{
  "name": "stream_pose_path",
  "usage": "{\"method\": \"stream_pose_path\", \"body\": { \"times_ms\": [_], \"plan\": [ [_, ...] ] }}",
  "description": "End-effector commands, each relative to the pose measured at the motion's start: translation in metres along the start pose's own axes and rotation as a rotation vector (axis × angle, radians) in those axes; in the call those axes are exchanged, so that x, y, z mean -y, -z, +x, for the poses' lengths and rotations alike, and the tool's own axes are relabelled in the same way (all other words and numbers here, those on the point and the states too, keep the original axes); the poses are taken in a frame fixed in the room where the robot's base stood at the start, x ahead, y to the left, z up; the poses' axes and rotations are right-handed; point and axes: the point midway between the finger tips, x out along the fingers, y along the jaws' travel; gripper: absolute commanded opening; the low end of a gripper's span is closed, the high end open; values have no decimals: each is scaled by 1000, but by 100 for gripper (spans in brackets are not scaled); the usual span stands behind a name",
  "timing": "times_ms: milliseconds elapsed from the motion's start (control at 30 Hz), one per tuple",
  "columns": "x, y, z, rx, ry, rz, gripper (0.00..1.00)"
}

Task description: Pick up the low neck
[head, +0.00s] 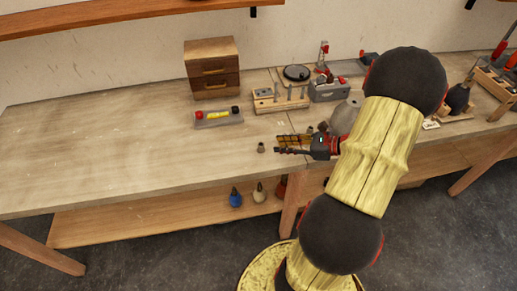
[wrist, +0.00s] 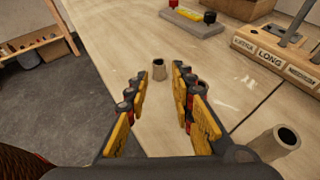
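A short, hollow grey-brown tube stands upright on the bench and looks like the low neck (wrist: 159,69). It also shows in the head view (head: 261,147), just left of my fingertips. My gripper (head: 277,145) is open and empty, low over the bench. In the wrist view, its yellow and black fingers (wrist: 160,76) are spread, with the tube between and just beyond the tips, touching neither. A second hollow tube (wrist: 275,142) stands to the right of the right finger; I cannot tell its exact kind.
A wooden rack (wrist: 277,60) with labels, one reading LONG, holds upright posts at the right. A grey tray (head: 218,119) with red, yellow and black parts lies behind the tube. A drawer box (head: 212,68) stands farther back. The bench's left side (head: 100,140) is clear.

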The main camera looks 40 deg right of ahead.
Motion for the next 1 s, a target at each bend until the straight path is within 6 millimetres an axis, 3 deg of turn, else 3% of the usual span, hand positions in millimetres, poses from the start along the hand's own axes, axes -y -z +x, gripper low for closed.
{"method": "stream_pose_path", "body": {
  "times_ms": [100, 367, 700, 1000],
  "plan": [
    [-1, 2, 21, 0, -3, -2, 24],
    [0, 1, 40, -1, -1, -2, 24],
    [-2, 3, 83, -1, -3, -2, 24],
    [-2, 1, 88, -1, 0, -2, 24]
  ]
}}
